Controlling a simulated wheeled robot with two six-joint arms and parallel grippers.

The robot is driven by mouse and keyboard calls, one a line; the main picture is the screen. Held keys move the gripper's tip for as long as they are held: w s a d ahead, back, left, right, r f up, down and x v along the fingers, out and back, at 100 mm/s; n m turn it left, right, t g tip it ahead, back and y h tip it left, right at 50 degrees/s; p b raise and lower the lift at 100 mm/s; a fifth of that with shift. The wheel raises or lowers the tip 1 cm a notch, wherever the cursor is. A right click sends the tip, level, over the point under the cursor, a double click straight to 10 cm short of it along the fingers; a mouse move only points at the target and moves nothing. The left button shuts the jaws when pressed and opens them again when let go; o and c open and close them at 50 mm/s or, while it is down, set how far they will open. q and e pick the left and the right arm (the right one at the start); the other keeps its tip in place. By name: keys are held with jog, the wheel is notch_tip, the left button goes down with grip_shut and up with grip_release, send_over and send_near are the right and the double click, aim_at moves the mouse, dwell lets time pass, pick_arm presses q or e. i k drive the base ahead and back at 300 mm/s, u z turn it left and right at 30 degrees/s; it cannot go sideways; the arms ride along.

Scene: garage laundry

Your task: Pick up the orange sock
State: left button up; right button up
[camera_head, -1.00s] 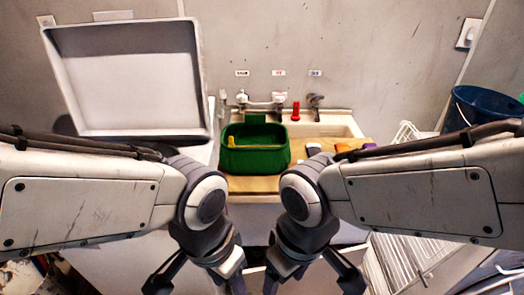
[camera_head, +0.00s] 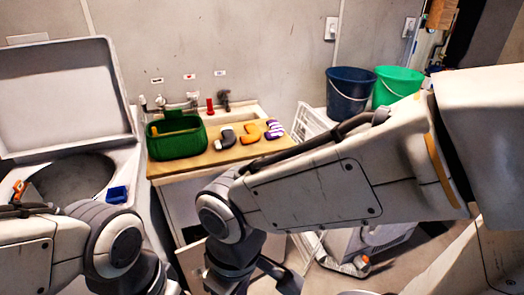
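An orange sock (camera_head: 250,132) lies flat on the wooden counter by the sink, in the middle of a row. A grey and white sock (camera_head: 225,138) lies to its left, and a purple and white striped sock (camera_head: 275,130) lies to its right. My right gripper (camera_head: 250,279) is low at the bottom edge, in front of the counter and well apart from the socks. It is partly cut off, so its opening is unclear. My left arm is at the lower left; its fingers are outside the picture.
A green tub (camera_head: 177,147) stands left of the socks, before the taps. An open-lidded washer (camera_head: 65,85) is at left, with a blue item (camera_head: 117,194) on it. A white rack (camera_head: 310,128), blue bucket (camera_head: 349,92) and green bucket (camera_head: 397,86) stand at right.

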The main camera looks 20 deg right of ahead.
aim_at(254, 135)
jog(key=u, duration=0.15)
jog(key=k, duration=0.35)
jog(key=z, duration=1.25)
jog(key=i, duration=1.55)
jog(key=u, duration=0.55)
jog(key=i, duration=0.55)
jog(key=u, duration=0.5)
